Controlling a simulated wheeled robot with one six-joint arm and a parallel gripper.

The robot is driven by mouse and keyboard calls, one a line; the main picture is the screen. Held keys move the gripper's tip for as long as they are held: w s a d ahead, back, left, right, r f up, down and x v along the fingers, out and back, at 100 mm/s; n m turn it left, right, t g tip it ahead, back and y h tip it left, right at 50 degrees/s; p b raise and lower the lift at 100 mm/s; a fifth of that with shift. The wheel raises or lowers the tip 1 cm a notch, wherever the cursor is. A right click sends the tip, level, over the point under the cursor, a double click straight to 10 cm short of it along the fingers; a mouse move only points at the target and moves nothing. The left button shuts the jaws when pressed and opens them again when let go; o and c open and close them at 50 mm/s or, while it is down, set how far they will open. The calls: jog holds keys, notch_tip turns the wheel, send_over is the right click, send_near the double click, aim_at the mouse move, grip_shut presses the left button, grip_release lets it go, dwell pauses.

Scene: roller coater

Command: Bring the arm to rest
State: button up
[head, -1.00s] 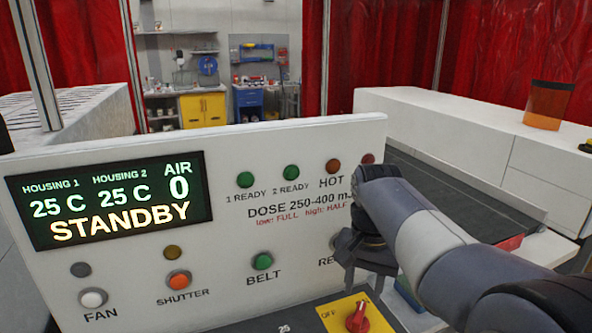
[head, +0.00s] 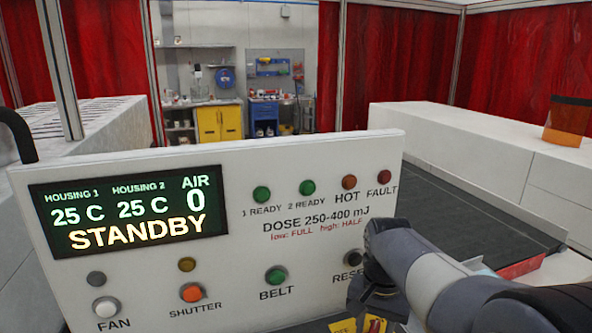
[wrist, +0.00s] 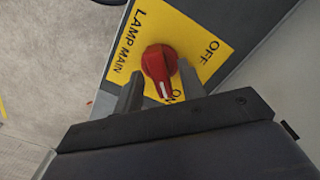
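My gripper (head: 372,318) points down in front of the control panel (head: 330,150), low at the right in the head view. In the wrist view its two fingers (wrist: 160,85) are apart, one on each side of the red LAMP MAIN knob (wrist: 158,65). Whether they touch the knob is not clear. The knob's white mark points toward the ON label, which is partly hidden by a finger. In the head view the knob (head: 374,326) is mostly hidden. The panel display (head: 130,205) reads STANDBY, 25 C for both housings and AIR 0.
The panel carries FAN (head: 106,307), SHUTTER (head: 192,292) and BELT (head: 276,276) buttons. A dark conveyor belt (head: 455,215) and a white housing (head: 470,135) lie behind it at right. An orange container (head: 568,118) stands on the housing.

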jog(key=shift+r, duration=0.1)
notch_tip(320, 180, up, 11)
notch_tip(320, 180, down, 11)
jog(key=shift+r, duration=0.1)
jog(key=shift+f, duration=0.35)
jog(key=n+b, duration=0.2)
jog(key=n, duration=0.4)
jog(key=shift+b, duration=0.35)
jog(key=shift+r+n+b, duration=0.1)
jog(key=shift+n+b, duration=0.35)
jog(key=shift+n, duration=0.85)
jog(key=shift+s, duration=0.1)
